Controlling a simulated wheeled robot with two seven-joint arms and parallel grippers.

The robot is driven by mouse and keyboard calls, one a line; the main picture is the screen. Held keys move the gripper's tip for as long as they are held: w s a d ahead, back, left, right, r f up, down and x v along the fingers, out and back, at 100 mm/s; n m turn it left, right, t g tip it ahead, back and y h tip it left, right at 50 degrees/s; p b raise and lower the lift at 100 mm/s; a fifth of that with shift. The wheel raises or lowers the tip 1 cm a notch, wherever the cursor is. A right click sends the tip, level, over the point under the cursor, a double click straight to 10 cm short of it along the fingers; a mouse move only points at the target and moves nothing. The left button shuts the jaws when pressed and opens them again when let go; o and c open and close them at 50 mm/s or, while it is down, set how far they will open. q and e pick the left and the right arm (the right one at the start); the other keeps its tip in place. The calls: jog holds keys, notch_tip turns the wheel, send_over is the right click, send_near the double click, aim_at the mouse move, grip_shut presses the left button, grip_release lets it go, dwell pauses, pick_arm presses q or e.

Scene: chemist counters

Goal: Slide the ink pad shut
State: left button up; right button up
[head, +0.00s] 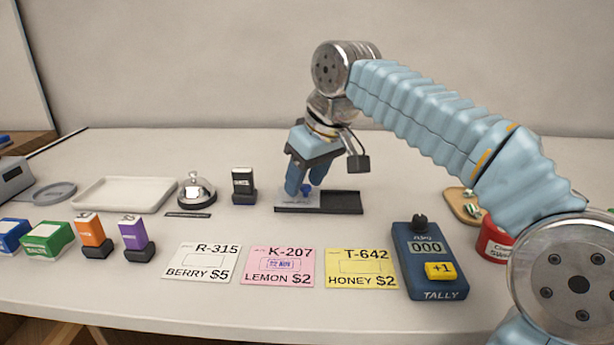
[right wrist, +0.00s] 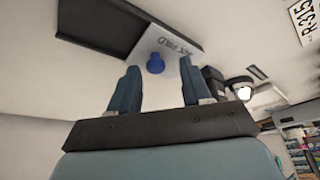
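The ink pad is a low black tray (head: 343,203) near the middle of the counter. Its grey lid (head: 292,205), lettered INK PAD in the right wrist view (right wrist: 172,50), covers the left part, and the dark right part lies open. A small blue knob stands on the lid (right wrist: 155,64). My right gripper (head: 304,187) points down over the lid. Its two fingers are apart, and in the right wrist view the knob shows between and beyond the fingertips (right wrist: 158,78); I see no contact. My left gripper is not in view.
A black stamp (head: 243,187) and a bell (head: 196,190) stand left of the pad. Price cards (head: 279,267) lie in front, with the blue tally counter (head: 430,265) at front right. The counter behind the pad is clear.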

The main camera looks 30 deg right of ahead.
jog(key=shift+r, duration=0.1)
jog(key=p+v, duration=0.2)
jog(key=v, duration=1.1)
jog(key=shift+s+r, duration=0.15)
jog(key=shift+r, duration=0.1)
